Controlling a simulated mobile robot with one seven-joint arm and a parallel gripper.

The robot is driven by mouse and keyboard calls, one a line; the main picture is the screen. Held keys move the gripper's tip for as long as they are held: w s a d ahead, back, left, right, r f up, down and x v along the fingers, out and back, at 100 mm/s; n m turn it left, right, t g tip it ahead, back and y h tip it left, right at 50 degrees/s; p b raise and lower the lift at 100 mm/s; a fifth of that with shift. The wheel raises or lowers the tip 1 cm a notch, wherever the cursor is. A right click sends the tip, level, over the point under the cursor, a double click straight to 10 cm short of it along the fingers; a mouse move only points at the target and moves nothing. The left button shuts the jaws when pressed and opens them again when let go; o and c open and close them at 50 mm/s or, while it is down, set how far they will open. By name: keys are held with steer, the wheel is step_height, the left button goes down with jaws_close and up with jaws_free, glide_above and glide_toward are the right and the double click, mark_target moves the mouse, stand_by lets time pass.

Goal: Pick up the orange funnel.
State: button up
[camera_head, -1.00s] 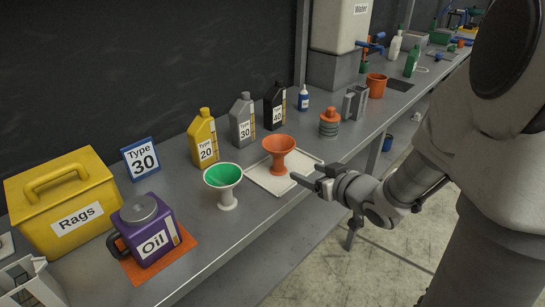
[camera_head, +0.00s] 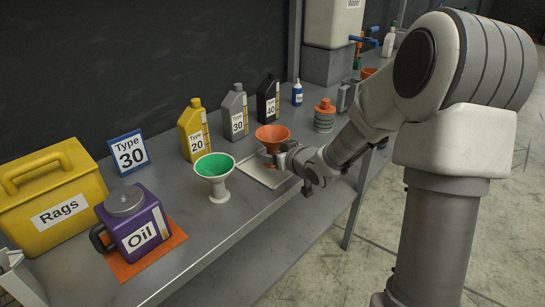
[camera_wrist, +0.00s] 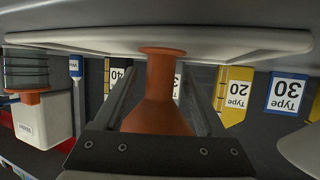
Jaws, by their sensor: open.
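The orange funnel (camera_head: 272,136) stands on a pale tray (camera_head: 258,176) on the grey workbench. My gripper (camera_head: 279,156) is level with the funnel's lower part, at its near right side, and partly hides it. In the wrist view, which is turned upside down, the funnel (camera_wrist: 160,95) lies between the two spread fingers of my gripper (camera_wrist: 160,84). The jaws are open, with one finger on each side of the funnel. Contact with it cannot be told.
A white funnel with a green inside (camera_head: 215,176) stands just left of the tray. Yellow (camera_head: 194,132), grey (camera_head: 234,112) and black (camera_head: 268,99) bottles stand behind. A purple oil jug (camera_head: 133,222) and a yellow rags box (camera_head: 55,200) are at the left. The bench's front strip is clear.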

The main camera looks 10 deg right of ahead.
steer(key=shift+w+a+f, duration=0.1)
steer(key=shift+w, duration=0.25)
jaws_close()
stand_by(0.3)
